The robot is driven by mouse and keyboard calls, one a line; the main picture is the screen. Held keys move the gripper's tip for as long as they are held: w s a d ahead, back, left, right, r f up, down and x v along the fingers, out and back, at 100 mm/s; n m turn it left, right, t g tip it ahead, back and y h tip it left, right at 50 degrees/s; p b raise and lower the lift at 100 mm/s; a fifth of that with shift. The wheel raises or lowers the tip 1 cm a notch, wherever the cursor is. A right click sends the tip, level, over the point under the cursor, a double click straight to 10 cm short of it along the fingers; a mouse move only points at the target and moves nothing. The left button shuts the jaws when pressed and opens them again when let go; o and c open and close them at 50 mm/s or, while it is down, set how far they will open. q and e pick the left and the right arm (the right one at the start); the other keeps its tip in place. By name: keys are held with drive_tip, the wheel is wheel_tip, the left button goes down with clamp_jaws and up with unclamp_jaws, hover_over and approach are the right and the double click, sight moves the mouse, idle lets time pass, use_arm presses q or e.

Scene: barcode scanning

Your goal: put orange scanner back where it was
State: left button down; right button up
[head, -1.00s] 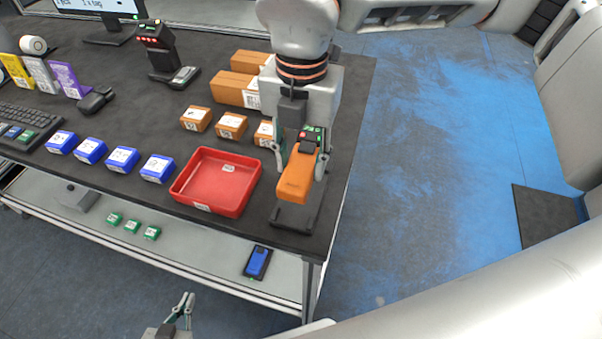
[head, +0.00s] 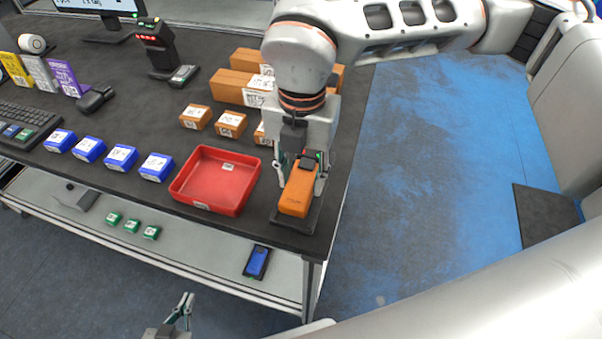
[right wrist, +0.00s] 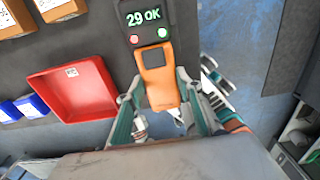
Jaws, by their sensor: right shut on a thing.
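The orange scanner (head: 298,192) is in my right gripper (head: 302,172) at the front right corner of the table. It is right over a dark flat pad (head: 291,222); whether it touches the pad I cannot tell. In the right wrist view the scanner (right wrist: 160,89) sits between the fingers of the right gripper (right wrist: 166,112), its screen reading "29 OK" above a red and a green button. My left gripper (head: 184,306) is low at the bottom of the head view, away from the table, with its fingers apart and empty.
A red tray (head: 190,205) stands just left of the scanner. Several blue boxes (head: 122,157) and brown boxes (head: 230,124) lie left and behind. A black scanner stand (head: 155,48) is further back. The blue floor (head: 420,180) on the right is clear.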

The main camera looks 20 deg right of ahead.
sight(302, 180)
drive_tip(key=shift+f, duration=0.25)
drive_tip(key=o, duration=1.3)
drive_tip(key=shift+c, duration=0.2)
drive_tip(key=shift+r, duration=0.35)
drive_tip(key=shift+r+p, duration=0.45)
drive_tip(key=shift+p, duration=0.15)
wheel_tip(302, 180, up, 12)
drive_tip(key=shift+f+b, duration=0.2)
drive_tip(key=shift+b, duration=0.25)
